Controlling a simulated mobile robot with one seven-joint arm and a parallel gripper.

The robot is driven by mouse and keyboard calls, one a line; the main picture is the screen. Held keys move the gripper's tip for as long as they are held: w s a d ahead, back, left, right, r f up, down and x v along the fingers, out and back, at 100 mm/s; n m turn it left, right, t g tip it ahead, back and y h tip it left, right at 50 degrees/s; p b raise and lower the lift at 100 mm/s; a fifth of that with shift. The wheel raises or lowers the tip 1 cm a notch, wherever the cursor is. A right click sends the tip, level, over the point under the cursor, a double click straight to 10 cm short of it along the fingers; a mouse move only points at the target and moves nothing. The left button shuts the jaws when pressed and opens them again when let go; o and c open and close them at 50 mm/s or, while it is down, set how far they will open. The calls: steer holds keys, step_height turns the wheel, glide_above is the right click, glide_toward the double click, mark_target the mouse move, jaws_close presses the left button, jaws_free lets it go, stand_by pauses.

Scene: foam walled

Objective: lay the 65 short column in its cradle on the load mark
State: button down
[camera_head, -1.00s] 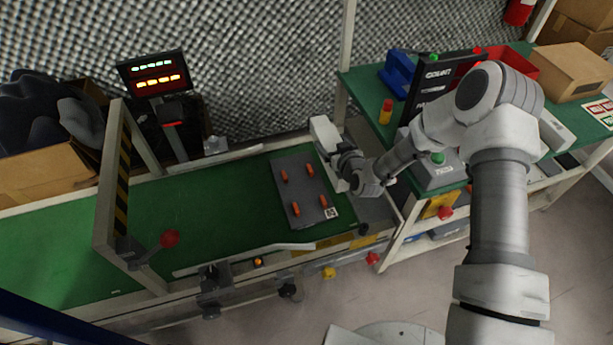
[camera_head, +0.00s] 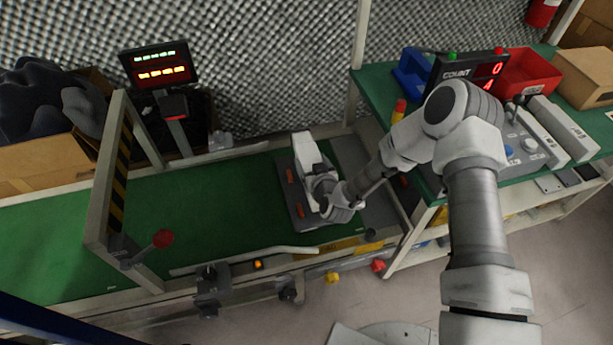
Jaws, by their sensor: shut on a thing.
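My gripper (camera_head: 308,160) is over a dark grey plate (camera_head: 297,222) with orange pegs, on the right part of the green conveyor belt. The plate looks like the cradle. My gripper's white hand hides the middle and right of the plate; orange pegs (camera_head: 290,175) show along its left side. The fingers point down and are hidden under the hand. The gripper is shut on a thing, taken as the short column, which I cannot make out. I cannot tell whether it touches the pegs. No load mark can be made out.
A striped gate frame (camera_head: 118,180) with a red-knobbed lever (camera_head: 162,239) spans the belt at left. Guide rails (camera_head: 245,257) line the belt. A green bench (camera_head: 375,85) at right holds a count display (camera_head: 470,70), a red bin (camera_head: 528,72) and boxes. The belt's middle is clear.

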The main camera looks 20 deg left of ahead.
steer(key=shift+s+a+f, duration=0.45)
steer(key=shift+s+a, duration=0.1)
steer(key=shift+f+b, duration=0.9)
steer(key=shift+f, duration=0.95)
steer(key=shift+f, duration=0.1)
jaws_free()
steer(key=shift+d+f, duration=0.1)
steer(key=shift+f, duration=0.05)
steer(key=shift+s+d+r, duration=0.15)
steer(key=shift+s+r, duration=0.15)
steer(key=shift+r, duration=0.05)
steer(key=p+v, duration=0.3)
steer(key=v, duration=0.8)
steer(key=shift+s+d+p, duration=0.1)
steer(key=shift+d+p, duration=0.05)
steer(key=shift+p, duration=0.15)
